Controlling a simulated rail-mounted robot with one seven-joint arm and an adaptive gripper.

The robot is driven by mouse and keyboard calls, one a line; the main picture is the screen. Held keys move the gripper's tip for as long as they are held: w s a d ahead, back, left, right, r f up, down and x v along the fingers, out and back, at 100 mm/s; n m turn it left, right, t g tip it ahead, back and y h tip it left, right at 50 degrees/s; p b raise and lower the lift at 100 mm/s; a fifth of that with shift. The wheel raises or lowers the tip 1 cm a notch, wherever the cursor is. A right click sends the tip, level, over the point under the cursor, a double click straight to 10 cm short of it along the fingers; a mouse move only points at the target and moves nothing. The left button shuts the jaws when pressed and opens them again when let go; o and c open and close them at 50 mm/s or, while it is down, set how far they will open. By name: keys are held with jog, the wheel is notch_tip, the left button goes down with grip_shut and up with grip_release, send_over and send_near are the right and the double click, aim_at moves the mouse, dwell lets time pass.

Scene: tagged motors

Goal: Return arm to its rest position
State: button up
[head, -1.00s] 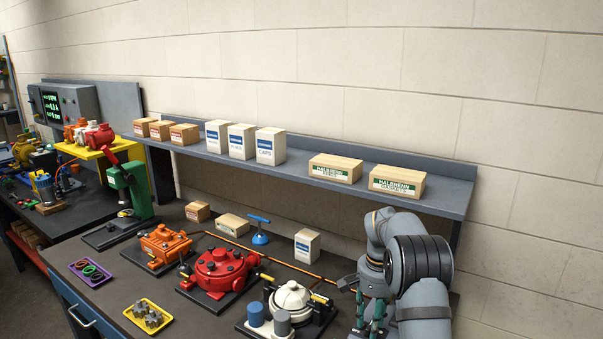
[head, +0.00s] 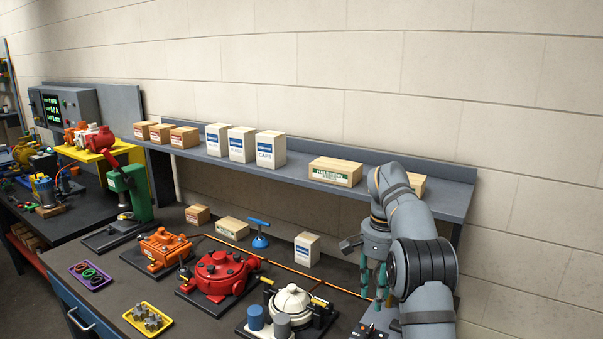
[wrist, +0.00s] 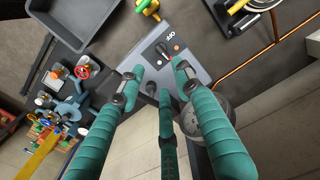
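My gripper (head: 373,292) hangs at the right of the bench in the head view, its teal fingers pointing down. In the wrist view the fingers of my gripper (wrist: 160,84) are spread apart, with nothing between the tips. Below them is a grey switch box (wrist: 150,78) with a dark knob and an OFF label; the fingers appear apart from it. The same switch box (head: 368,331) shows partly at the bottom edge of the head view. My arm is bent, raised in front of the shelf's right end.
A shelf (head: 400,186) with cartons runs along the wall behind my arm. A white motor (head: 290,300), a red motor (head: 222,270) and an orange motor (head: 163,247) stand to the left on the bench. A grey tray (wrist: 75,20) lies near the switch box.

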aim_at(369, 328)
notch_tip(369, 328, down, 11)
jog(key=shift+f, duration=0.1)
jog(key=shift+w+r+n+p, duration=0.1)
jog(key=shift+r+n+p, duration=0.15)
jog(key=shift+n+p, duration=0.3)
jog(key=n+p, duration=0.1)
jog(key=n, duration=0.3)
jog(key=shift+p, duration=0.35)
jog(key=n+p, duration=0.2)
jog(key=n, duration=0.2)
jog(key=shift+w+a+n, duration=0.1)
jog(key=shift+w+n, duration=0.05)
jog(key=shift+n, duration=0.1)
jog(key=n+p, duration=0.2)
jog(key=n, duration=0.2)
jog(key=shift+a+r, duration=0.1)
jog(key=n+p, duration=0.2)
jog(key=n, duration=0.2)
jog(key=shift+a+f, duration=0.1)
jog(key=shift+f, duration=0.1)
jog(key=shift+o, duration=0.3)
dwell(0.3)
